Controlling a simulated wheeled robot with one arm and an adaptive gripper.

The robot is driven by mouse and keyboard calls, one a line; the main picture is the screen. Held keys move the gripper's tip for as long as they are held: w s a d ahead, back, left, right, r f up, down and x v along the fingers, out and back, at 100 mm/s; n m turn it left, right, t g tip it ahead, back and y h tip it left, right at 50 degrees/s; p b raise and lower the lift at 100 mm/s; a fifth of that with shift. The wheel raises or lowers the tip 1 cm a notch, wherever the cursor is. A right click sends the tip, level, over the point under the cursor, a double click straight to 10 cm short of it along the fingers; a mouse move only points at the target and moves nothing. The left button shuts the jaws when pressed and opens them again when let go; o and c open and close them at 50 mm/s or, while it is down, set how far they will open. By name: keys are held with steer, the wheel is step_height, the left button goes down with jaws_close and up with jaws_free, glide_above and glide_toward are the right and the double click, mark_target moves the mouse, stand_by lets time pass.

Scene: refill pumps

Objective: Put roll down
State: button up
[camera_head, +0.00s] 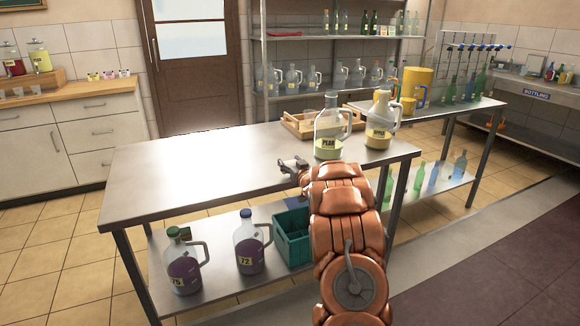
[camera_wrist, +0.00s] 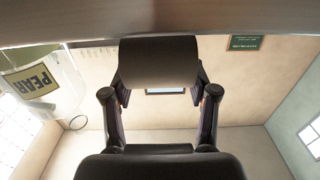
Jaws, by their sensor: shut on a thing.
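My gripper (camera_head: 292,166) is at the end of my copper-coloured arm, low over the steel table (camera_head: 190,170), left of the PEAR jug. In the wrist view my gripper (camera_wrist: 158,85) is shut on a dark, rounded piece, which I take to be the roll (camera_wrist: 158,62). In the head view I cannot make the roll out apart from the gripper. The wrist picture is upside down, with the tabletop edge close along its top; I cannot tell whether the roll touches it.
The clear PEAR jug (camera_head: 330,130) stands just right of my gripper; a yellowish jug (camera_head: 379,125) stands beyond it. A wooden tray (camera_head: 300,122) lies behind. The left tabletop is clear. Purple jugs (camera_head: 183,265) and a green crate (camera_head: 291,238) are on the lower shelf.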

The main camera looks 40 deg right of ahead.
steer(key=shift+f, duration=0.55)
steer(key=o, duration=1.2)
steer(key=shift+f, duration=0.15)
steer(key=shift+s+r, duration=0.1)
steer(key=shift+r, duration=0.1)
steer(key=shift+b+v, duration=0.4)
steer(key=shift+v, duration=5.55)
steer(key=shift+a, duration=0.15)
